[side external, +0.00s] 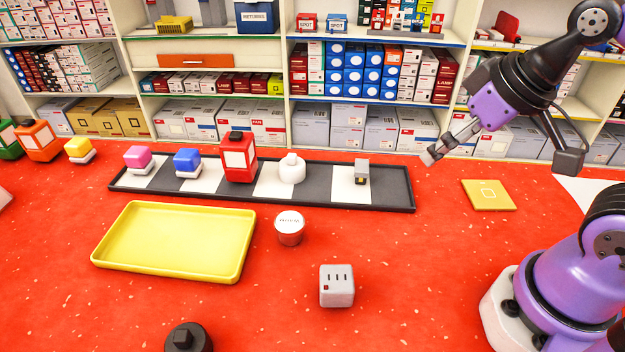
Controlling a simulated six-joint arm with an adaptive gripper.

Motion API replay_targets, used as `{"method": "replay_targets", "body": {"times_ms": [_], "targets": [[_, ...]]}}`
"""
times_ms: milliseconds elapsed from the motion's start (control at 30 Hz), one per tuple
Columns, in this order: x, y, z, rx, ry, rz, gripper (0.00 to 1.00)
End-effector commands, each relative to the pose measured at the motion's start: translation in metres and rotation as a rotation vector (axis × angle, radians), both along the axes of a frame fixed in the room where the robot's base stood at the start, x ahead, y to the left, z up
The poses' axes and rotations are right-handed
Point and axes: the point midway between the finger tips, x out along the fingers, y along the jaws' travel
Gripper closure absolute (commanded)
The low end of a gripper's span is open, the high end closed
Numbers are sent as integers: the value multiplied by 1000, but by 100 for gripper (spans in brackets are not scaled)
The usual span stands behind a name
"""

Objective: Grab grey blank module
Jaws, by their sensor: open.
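A small grey block (362,168) with a yellow mark on its front stands on a white square near the right end of the long black tray (398,188). I cannot tell which of the two is the grey blank module. My gripper (430,157) is open and empty, in the air to the right of the small grey block, near the tray's right end. One finger partly hides the other.
The black tray also holds a white rounded jar (292,168), a red canister (238,158), and blue (187,161) and pink (138,158) blocks. A yellow tray (175,240), a white-lidded cup (289,229) and a yellow plate (488,195) lie nearby. Stocked shelves (288,95) stand behind.

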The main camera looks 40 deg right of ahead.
Motion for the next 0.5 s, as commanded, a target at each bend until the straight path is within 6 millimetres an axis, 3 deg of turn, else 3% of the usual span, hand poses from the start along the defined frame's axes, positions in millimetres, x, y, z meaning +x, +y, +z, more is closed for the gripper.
{"method": "replay_targets", "body": {"times_ms": [333, 500], "targets": [[5, -1, 0, -7, 9, 22, 9], [40, -6, -2, -40, 60, 191, 9]]}}
